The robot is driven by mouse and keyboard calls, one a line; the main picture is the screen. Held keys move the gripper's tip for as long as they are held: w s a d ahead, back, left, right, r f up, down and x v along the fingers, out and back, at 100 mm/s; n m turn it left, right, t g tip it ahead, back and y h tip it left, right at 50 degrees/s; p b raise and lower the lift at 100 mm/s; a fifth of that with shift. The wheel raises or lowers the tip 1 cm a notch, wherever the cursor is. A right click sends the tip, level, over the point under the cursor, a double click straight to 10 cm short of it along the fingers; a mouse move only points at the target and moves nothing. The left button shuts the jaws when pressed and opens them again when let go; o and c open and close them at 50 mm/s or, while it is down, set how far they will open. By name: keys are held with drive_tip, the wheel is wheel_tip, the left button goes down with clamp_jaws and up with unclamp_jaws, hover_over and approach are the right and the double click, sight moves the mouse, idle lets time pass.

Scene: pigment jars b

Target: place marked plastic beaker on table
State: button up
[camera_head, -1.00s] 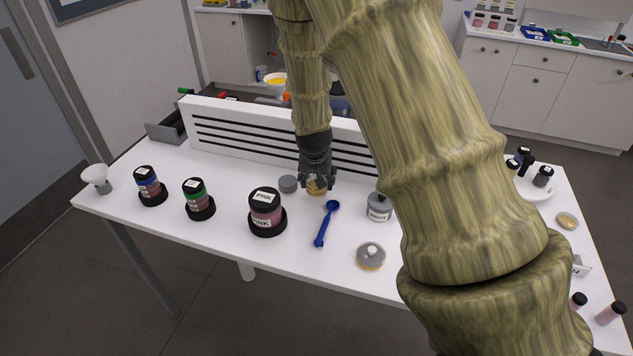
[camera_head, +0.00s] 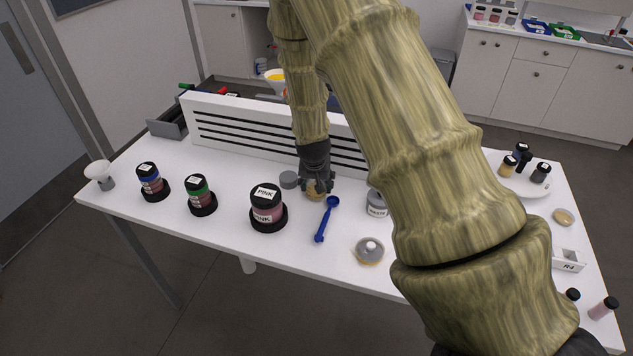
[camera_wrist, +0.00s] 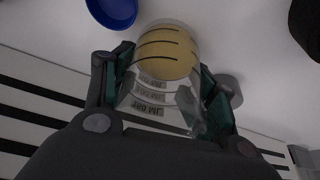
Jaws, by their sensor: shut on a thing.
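The marked plastic beaker (camera_wrist: 165,85) is clear, with dark graduation lines and printed volume labels, and shows a yellowish disc at its far end in the wrist view. My gripper (camera_wrist: 160,92) is shut on it, with a teal-padded finger on each side. In the head view my gripper (camera_head: 315,184) points down, low at the white table (camera_head: 225,245), in front of the slotted white panel. The beaker there is mostly hidden by the fingers, with a tan patch (camera_head: 314,196) showing below them. I cannot tell whether its base touches the table.
A blue scoop (camera_head: 326,220) lies just in front of the gripper, and a grey round piece (camera_head: 289,179) sits close at its left. The PINK jar (camera_head: 266,207), a WASTE container (camera_head: 376,204) and a knobbed lid (camera_head: 369,250) stand nearby. The slotted panel (camera_head: 230,122) rises behind.

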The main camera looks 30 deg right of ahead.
drive_tip(key=o, duration=1.1)
drive_tip(key=shift+o, duration=0.2)
